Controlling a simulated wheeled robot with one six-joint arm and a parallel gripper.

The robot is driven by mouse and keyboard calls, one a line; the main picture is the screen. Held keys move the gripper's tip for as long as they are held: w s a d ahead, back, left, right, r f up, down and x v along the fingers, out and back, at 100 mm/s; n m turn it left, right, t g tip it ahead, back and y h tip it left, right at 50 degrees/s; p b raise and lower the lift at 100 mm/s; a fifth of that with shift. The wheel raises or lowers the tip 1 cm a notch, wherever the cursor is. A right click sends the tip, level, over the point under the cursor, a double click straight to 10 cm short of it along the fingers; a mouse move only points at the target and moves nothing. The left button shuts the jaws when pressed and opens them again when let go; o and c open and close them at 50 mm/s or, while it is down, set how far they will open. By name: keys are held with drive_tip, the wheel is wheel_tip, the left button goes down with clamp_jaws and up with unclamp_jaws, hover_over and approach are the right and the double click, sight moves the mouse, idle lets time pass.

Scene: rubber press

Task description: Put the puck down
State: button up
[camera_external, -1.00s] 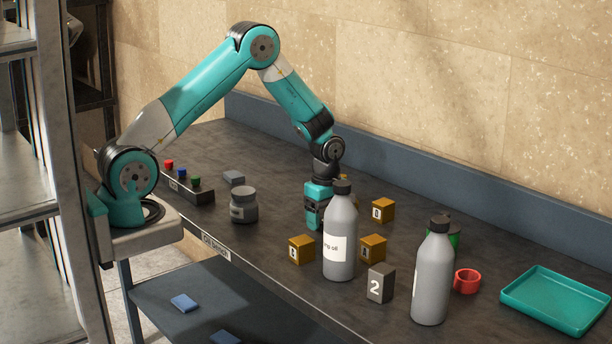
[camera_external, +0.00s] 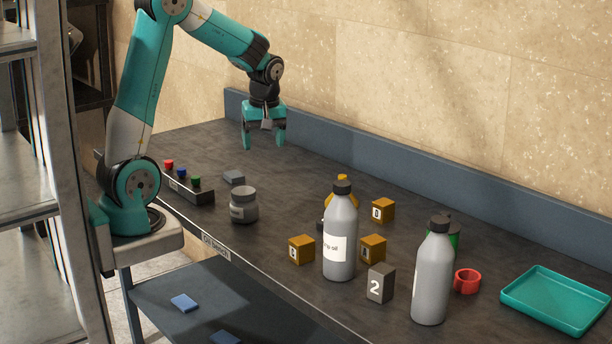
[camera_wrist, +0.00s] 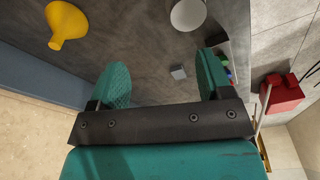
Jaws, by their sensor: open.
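My gripper (camera_external: 264,143) is open and empty, raised above the far left part of the bench. In the wrist view its two teal fingers (camera_wrist: 163,70) stand wide apart with nothing between them but bench and a small grey block below. A small dark thing (camera_external: 320,224) shows on the bench just left of the front grey bottle, mostly hidden by it. It may be the puck, but I cannot tell. No puck shows clearly in either view.
The small grey block (camera_external: 234,177) and a grey jar (camera_external: 244,206) are on the left. The back left is clear.

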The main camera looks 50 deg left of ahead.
drive_tip(key=s+a+r+m+y, duration=0.1)
drive_tip(key=s+a+m, duration=0.2)
drive_tip(key=s, duration=0.7)
drive_tip(key=s+a+r+m+y, duration=0.1)
drive_tip(key=s+a+r+m, duration=0.1)
drive_tip(key=s+a, duration=0.4)
drive_tip(key=s+m, duration=0.1)
drive_tip(key=s, duration=0.3)
drive_tip(key=shift+a+r+m+g+y, duration=0.15)
drive_tip(key=shift+a+m+g+y, duration=0.15)
drive_tip(key=shift+a, duration=0.1)
